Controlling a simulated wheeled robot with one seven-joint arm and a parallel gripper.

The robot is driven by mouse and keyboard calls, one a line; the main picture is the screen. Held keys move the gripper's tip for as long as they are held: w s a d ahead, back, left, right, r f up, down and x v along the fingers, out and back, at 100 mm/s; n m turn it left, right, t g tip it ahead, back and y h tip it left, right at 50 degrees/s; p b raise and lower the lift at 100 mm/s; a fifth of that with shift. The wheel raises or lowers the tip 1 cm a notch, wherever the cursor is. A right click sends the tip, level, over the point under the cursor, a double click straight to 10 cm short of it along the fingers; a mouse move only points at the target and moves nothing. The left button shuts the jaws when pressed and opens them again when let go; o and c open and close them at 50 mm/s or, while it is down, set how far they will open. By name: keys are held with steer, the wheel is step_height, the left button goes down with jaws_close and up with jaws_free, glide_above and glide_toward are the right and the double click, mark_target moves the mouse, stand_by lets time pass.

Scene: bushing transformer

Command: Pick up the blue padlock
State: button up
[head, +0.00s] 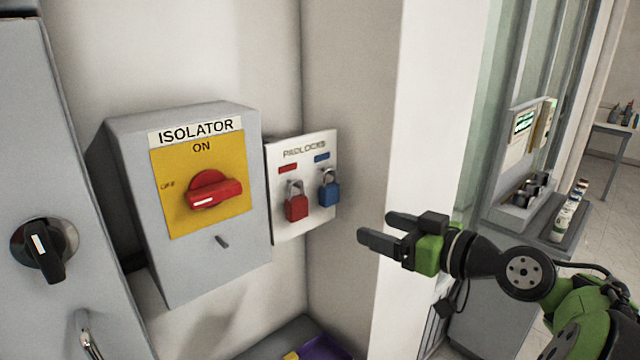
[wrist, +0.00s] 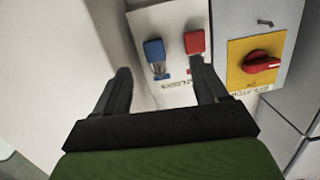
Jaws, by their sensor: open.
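The blue padlock (head: 329,193) hangs by its shackle on a white board labelled PADLOCKS (head: 318,216), right of a red padlock (head: 296,207). My gripper (head: 374,229) is open and empty, to the right of the board and slightly lower, apart from both padlocks. In the wrist view, which is upside down, the blue padlock (wrist: 154,51) shows beyond and between the two fingers of my gripper (wrist: 163,85), nearer the left one. The red padlock (wrist: 194,42) lines up with the right finger, which hides part of the board below it.
A grey isolator box (head: 190,262) with a yellow plate and red rotary switch (head: 214,192) stands left of the board. A grey cabinet (head: 50,130) with a black knob is at far left. A white wall edge (head: 425,120) rises behind my gripper. A purple-and-yellow item lies low, below the board.

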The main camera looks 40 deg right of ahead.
step_height(320, 180, up, 2)
steer(key=s+d+r, duration=0.1)
steer(key=s, duration=0.1)
steer(key=t+b, duration=0.1)
steer(key=b, duration=0.2)
glide_toward(334, 191)
steer(key=w, duration=0.2)
steer(key=shift+w+a+r+h, duration=0.1)
steer(key=shift+w+a+h, duration=0.1)
steer(key=shift+w, duration=0.35)
steer(key=shift+w+a+h, duration=0.1)
steer(key=shift+w+h, duration=0.1)
steer(key=shift+w, duration=0.4)
steer(key=w, duration=0.3)
steer(key=w+f+p, duration=0.1)
steer(key=w, duration=0.1)
steer(key=shift+w+a, duration=0.1)
steer(key=shift+w, duration=0.1)
steer(key=shift+s+r, duration=0.1)
steer(key=shift+s, duration=0.05)
steer(key=shift+c, duration=1.4)
steer(key=c, duration=0.9)
steer(key=shift+r, duration=0.1)
